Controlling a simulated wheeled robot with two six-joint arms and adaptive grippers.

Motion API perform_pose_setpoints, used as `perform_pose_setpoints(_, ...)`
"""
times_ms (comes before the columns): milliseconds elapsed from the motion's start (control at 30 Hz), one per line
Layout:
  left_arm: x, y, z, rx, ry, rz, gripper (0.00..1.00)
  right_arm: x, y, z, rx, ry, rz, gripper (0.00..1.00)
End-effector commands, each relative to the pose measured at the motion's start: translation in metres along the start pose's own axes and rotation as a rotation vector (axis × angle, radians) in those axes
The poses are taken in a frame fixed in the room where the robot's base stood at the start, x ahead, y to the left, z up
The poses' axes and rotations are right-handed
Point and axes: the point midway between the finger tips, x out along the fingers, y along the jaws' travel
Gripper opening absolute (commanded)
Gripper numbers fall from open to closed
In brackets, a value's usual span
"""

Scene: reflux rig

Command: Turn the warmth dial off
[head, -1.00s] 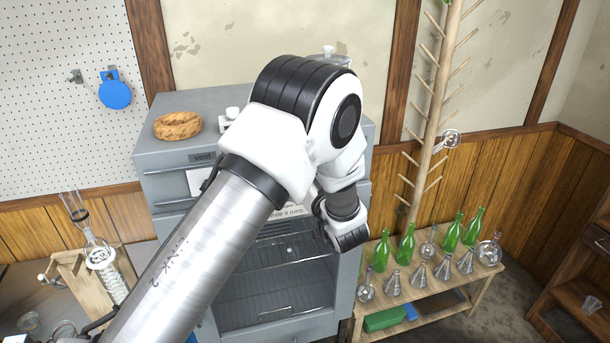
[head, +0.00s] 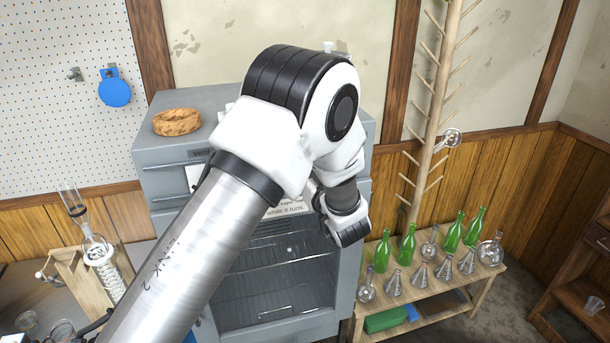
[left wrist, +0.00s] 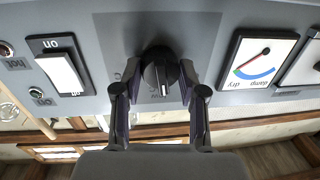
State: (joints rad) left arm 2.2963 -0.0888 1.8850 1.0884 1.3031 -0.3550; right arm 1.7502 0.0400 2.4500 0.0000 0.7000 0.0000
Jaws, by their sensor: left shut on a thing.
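The warmth dial (left wrist: 158,72) is a round black knob on the grey cabinet's panel, seen close up in the left wrist view. A pale pointer mark on it points down in that picture, a little right of centre. My left gripper (left wrist: 160,66) has one dark finger on each side of the knob and is shut on it. In the head view my own white arm covers the dial and the gripper's fingers. My right gripper is in neither view.
On the panel beside the dial are a white rocker switch (left wrist: 62,72) and a damp/dry gauge (left wrist: 257,63). The grey cabinet (head: 165,160) carries a cork ring (head: 177,122). A bench with green bottles (head: 407,247) and flasks stands to the right.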

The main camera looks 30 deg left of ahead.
Motion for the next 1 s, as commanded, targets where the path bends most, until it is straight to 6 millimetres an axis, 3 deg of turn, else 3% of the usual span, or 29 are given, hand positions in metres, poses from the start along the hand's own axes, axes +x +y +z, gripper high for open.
perform_pose_setpoints(600, 0.000, 0.000, 0.004, -0.547, -0.049, 0.011, 0.06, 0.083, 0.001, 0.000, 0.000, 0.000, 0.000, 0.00)
perform_pose_setpoints(1000, 0.000, -0.001, 0.000, -0.830, -0.076, 0.015, 0.06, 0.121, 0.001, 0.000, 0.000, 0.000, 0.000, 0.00)
